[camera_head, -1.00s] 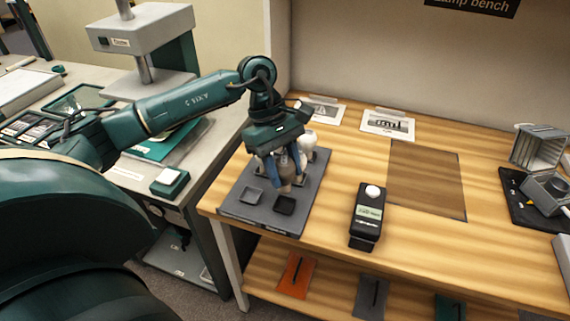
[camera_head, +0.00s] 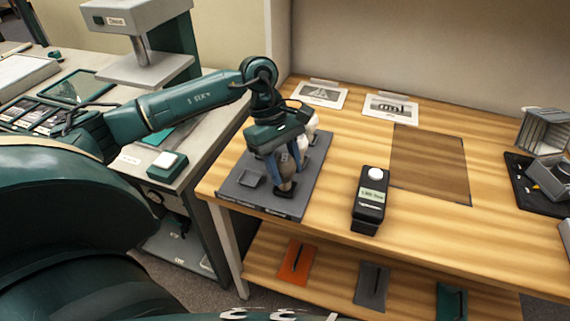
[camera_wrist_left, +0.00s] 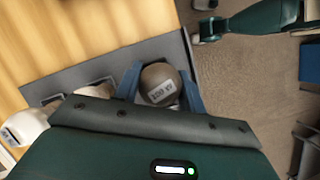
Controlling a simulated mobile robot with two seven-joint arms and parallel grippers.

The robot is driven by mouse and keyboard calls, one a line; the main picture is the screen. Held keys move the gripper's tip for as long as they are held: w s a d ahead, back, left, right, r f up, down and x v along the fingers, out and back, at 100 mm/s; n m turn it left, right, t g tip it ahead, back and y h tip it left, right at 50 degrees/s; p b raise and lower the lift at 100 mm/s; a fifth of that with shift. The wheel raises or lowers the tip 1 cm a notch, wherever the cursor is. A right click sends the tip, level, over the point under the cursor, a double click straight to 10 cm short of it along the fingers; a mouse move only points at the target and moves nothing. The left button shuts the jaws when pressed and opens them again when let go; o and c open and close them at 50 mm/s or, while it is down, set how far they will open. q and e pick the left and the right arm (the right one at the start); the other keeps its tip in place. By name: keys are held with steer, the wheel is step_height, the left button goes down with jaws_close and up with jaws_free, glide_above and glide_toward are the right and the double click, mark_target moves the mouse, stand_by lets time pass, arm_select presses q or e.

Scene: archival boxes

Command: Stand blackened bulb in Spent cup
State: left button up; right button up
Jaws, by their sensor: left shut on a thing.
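My left gripper (camera_head: 282,163) is shut on a grey-brown blackened bulb (camera_head: 287,171), held upright between its blue fingers. The bulb's lower end is at the dark front-right cup (camera_head: 283,193) of the grey tray (camera_head: 235,196); I cannot tell whether it is fully seated. In the left wrist view, the bulb's rounded top with a printed label (camera_wrist_left: 160,82) shows between the fingers, and it hides the cup below. The front label strip of the tray is too small to read. My right gripper is not in view.
White bulbs (camera_head: 311,127) stand close behind the gripper on the tray. A black meter with a white knob (camera_head: 370,202) stands to the right. A brown mat (camera_head: 430,163) lies bare behind it. A metal lamp housing (camera_head: 546,172) sits on a dark tray at far right.

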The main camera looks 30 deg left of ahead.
arm_select(q)
steer(key=shift+b, duration=0.5)
stand_by(0.9)
steer(key=shift+f+b, duration=0.65)
steer(key=o, duration=0.7)
steer(key=shift+r, duration=0.15)
steer(key=p+v, duration=0.5)
steer(key=v, duration=0.6)
stand_by(0.6)
